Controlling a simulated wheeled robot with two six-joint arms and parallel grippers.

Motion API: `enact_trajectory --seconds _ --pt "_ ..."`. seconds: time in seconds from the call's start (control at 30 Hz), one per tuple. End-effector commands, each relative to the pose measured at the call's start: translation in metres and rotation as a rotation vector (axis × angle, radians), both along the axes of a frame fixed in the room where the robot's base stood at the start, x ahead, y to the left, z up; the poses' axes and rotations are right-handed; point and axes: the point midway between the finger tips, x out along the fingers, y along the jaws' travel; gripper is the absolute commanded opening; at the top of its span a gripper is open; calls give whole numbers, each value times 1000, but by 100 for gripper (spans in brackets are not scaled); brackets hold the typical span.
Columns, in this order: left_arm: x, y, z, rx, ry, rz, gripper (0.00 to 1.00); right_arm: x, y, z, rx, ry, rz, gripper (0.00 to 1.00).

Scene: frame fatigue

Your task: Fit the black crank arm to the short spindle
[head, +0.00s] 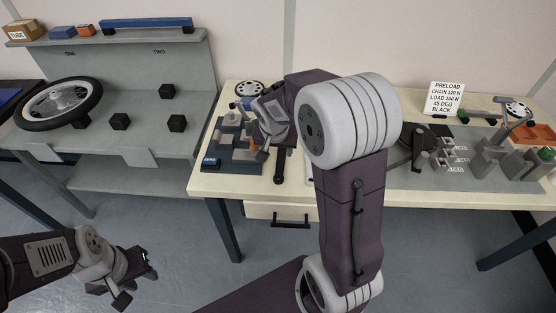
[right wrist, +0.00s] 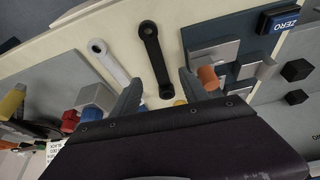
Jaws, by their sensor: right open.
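The black crank arm (right wrist: 153,60) lies on the pale wooden table, beside a light grey crank arm (right wrist: 108,62). It also shows in the head view (head: 280,166), partly hidden by my right gripper. My right gripper (right wrist: 160,92) is open; its two fingers stand on either side of the near part of the black arm in the picture, with nothing held. I cannot tell its height above the table. In the head view my right gripper (head: 268,138) hangs over the table's left part. My left gripper (head: 134,277) is open and empty, low over the floor. I cannot make out which part is the short spindle.
A blue-grey base with grey blocks (head: 232,150) and a ZERO button (right wrist: 284,20) adjoins the black arm. A grey mat (head: 420,178) with fixtures lies to the right, near a PRELOAD sign (head: 444,98). A grey bench with a wheel (head: 58,103) and black cubes stands left.

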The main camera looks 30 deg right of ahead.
Motion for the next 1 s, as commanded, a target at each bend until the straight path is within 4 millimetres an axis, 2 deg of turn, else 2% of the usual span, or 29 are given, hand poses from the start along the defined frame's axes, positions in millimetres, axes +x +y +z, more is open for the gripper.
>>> enact_trajectory --seconds 0.13,0.3,0.43,0.6,0.7,0.97,1.0 --pt "0 0 -2 0 0 0 36 2 -2 -9 0 1 0 53" --pt "0 0 -6 0 0 0 36 10 -8 -34 0 2 1 53" --pt "0 0 -7 0 0 0 36 12 -9 -39 0 2 1 53" --pt "0 0 -13 0 0 0 36 19 -16 -69 1 4 -1 53" --pt "0 0 -16 0 0 0 36 25 -19 -81 0 2 0 53" --pt "0 0 -15 0 0 0 36 27 -20 -84 1 -1 0 53" --pt "0 0 -15 0 0 0 36 27 -20 -83 0 0 1 44"
